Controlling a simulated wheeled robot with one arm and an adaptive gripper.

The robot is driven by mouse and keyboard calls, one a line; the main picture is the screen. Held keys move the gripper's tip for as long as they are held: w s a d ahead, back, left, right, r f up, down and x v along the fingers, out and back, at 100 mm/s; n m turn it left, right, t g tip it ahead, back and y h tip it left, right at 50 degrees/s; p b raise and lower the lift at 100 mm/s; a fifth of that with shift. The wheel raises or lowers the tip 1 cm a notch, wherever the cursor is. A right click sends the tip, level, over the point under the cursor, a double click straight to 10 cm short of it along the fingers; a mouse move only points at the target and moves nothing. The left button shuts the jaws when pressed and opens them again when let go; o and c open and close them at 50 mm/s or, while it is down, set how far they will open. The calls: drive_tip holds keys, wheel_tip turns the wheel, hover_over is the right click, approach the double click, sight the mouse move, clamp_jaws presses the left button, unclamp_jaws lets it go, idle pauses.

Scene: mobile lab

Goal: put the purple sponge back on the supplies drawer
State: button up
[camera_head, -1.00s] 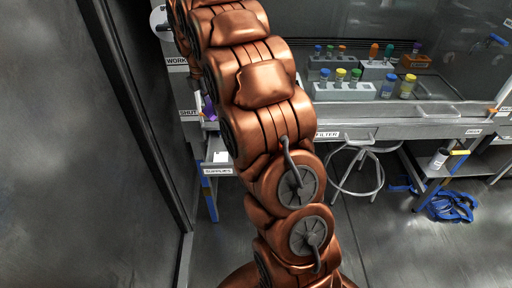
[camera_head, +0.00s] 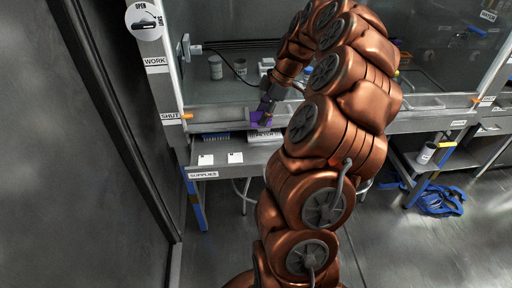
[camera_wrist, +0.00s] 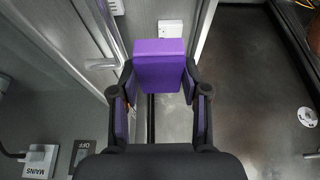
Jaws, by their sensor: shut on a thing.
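The purple sponge (camera_head: 261,118) is in my gripper (camera_head: 268,106), held in front of the cabinet's ledge and above the supplies drawer. In the wrist view the sponge (camera_wrist: 159,62) sits between the two fingertips of my gripper (camera_wrist: 159,78), which is shut on it. The supplies drawer (camera_head: 252,156) is pulled out below, with its "SUPPLIES" label on the front left. Its right part is hidden behind my arm.
A stool (camera_head: 243,195) stands below. The cabinet's sash frame (camera_head: 168,75) is at left.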

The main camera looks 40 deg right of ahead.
sight(258, 155)
wheel_tip(258, 155, down, 15)
drive_tip(key=shift+r+p, duration=0.1)
drive_tip(key=shift+p, duration=1.15)
drive_tip(key=o, duration=1)
drive_tip(key=shift+r, duration=0.1)
drive_tip(key=shift+d+r, duration=0.15)
drive_tip(key=shift+r, duration=0.1)
drive_tip(key=shift+b+v, duration=0.8)
drive_tip(key=shift+v, duration=0.3)
drive_tip(key=s+d, duration=0.2)
drive_tip(key=d, duration=0.1)
drive_tip(key=s+d+b, duration=0.1)
drive_tip(key=s+d, duration=0.4)
drive_tip(key=d, duration=0.1)
drive_tip(key=shift+s+d+b, duration=0.25)
drive_tip(key=shift+b, duration=0.15)
